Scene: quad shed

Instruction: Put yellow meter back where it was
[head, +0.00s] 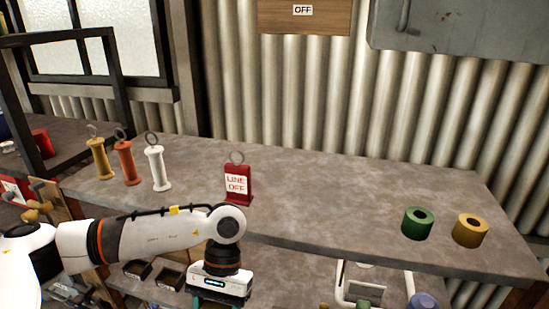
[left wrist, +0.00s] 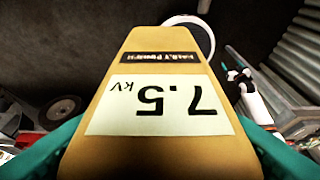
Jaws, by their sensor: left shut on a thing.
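The yellow meter (left wrist: 165,78) fills the middle of the left wrist view. It has a tapered body, a white label reading 7.5 kV that appears upside down, and a pale ring behind its narrow end. The teal fingers of my left gripper (left wrist: 160,150) are shut on its two sides. In the head view my left gripper (head: 218,303) points down in front of the bench's front edge, at the bottom of the picture. The meter is out of sight there, below the frame.
The grey bench top (head: 330,200) holds yellow (head: 99,158), orange (head: 125,163) and white (head: 158,168) ringed handles, a red LINE OFF tag (head: 238,184), and green (head: 417,223) and yellow (head: 470,230) rings. Its middle is clear. Dark trays (head: 137,270) sit on a lower shelf.

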